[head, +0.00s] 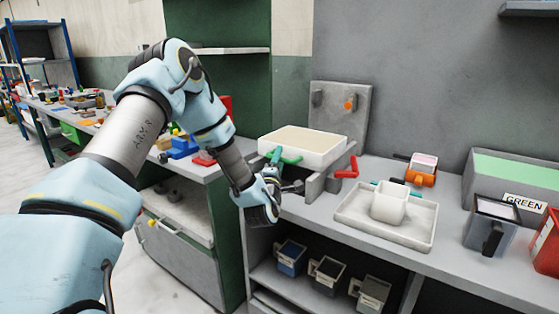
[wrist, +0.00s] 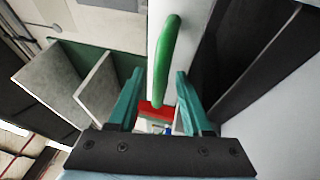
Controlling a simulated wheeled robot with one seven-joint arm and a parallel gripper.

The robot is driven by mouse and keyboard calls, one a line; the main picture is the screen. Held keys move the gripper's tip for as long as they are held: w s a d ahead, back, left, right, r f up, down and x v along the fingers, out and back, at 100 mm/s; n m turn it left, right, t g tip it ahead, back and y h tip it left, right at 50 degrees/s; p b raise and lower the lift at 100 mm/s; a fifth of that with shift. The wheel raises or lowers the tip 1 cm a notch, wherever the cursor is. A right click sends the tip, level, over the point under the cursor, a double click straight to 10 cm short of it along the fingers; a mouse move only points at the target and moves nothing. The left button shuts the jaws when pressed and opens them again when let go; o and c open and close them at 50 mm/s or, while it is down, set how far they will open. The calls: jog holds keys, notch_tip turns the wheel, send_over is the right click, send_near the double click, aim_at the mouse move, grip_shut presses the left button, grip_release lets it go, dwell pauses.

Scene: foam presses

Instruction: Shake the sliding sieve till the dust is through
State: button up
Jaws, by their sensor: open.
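The sliding sieve (head: 318,158) is a white, shallow box with a beige layer inside, sitting on grey supports on the bench. A green bar handle (head: 291,159) is on its near side. My gripper (head: 275,157) is at this handle, with its teal fingers open. In the wrist view the green handle (wrist: 170,45) runs between the two spread fingers of my gripper (wrist: 160,78); I cannot tell whether either finger touches it. A white square cup (head: 390,207) stands upright in a pale tray (head: 357,226) to the right. The sieve's underside is hidden.
A red handle (head: 347,170) sticks out right of the sieve. A grey upright plate (head: 341,112) with an orange knob stands behind. An orange-and-white container (head: 422,170), a grey mug (head: 492,226) and a box labelled GREEN (head: 515,178) stand farther right. Several mugs are on the shelf below.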

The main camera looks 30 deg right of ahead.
jog(key=shift+s, duration=0.1)
jog(key=b+v, duration=0.4)
jog(key=v, duration=0.6)
jog(key=shift+s+a, duration=0.25)
